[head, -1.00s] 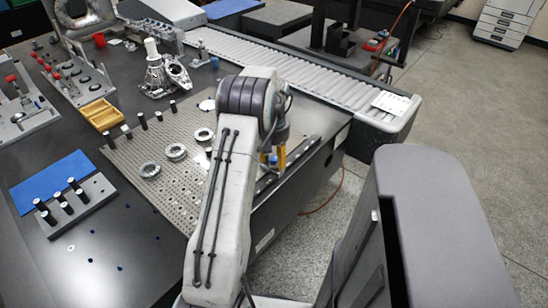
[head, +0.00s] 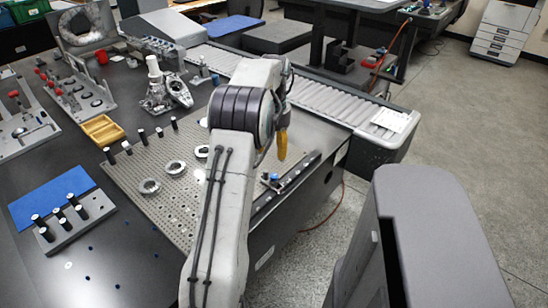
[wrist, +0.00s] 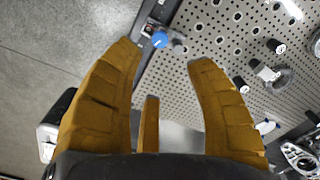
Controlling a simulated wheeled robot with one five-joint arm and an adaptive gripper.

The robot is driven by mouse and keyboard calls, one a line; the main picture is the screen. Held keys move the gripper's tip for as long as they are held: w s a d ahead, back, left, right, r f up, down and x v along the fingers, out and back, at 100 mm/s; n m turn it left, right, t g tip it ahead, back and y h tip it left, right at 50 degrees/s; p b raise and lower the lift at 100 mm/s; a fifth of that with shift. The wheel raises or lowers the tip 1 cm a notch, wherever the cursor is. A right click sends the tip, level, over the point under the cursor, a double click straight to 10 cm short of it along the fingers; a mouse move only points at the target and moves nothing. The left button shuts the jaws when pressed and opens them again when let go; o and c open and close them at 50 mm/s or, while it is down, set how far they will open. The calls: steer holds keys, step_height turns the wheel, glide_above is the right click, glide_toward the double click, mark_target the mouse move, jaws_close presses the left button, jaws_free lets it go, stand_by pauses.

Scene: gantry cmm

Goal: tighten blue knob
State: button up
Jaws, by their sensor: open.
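The blue knob (head: 274,177) sits on a small fitting at the near right edge of the perforated plate. In the wrist view the blue knob (wrist: 160,41) is a small round cap beyond the fingertips, in line with the gap between them. My gripper (wrist: 167,58) has yellow fingers spread apart with nothing between them. In the head view my gripper (head: 282,145) hangs above and slightly right of the knob, clear of it. Part of the fingers is hidden behind my arm there.
The perforated plate (head: 185,215) carries metal rings (head: 175,168) and black pegs on its left side. A dark rail (head: 300,172) runs along the plate's near right edge. A roller conveyor (head: 330,105) lies behind.

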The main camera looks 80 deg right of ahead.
steer(key=shift+r, duration=0.65)
stand_by(0.4)
steer(key=f, duration=0.1)
steer(key=f+m, duration=0.1)
steer(key=shift+d+f, duration=0.3)
steer(key=shift+f, duration=0.1)
steer(key=w+a+f+m+y, duration=0.15)
steer(key=a+f, duration=0.25)
steer(key=a, duration=0.6)
steer(key=w+a+r+n+p, duration=0.2)
steer(key=w+a+r+n, duration=0.15)
steer(key=w+a, duration=0.45)
steer(key=w+a+r+n+p, duration=0.15)
steer(key=w+a+r, duration=0.3)
steer(key=a, duration=0.65)
steer(key=w+a+r+n+t+p, duration=0.1)
steer(key=w+a+r+n, duration=0.1)
steer(key=a+r+n, duration=0.2)
steer(key=w+a+r+n+t+h+p, duration=0.1)
steer(key=a+r+n, duration=0.3)
steer(key=a, duration=0.7)
steer(key=w+a+r+n+t+p, duration=0.1)
steer(key=w+a+r+n+p, duration=0.2)
steer(key=a, duration=0.4)
steer(key=shift+a+r+n, duration=0.4)
steer(key=shift+r+n, duration=0.35)
steer(key=shift+n, duration=0.4)
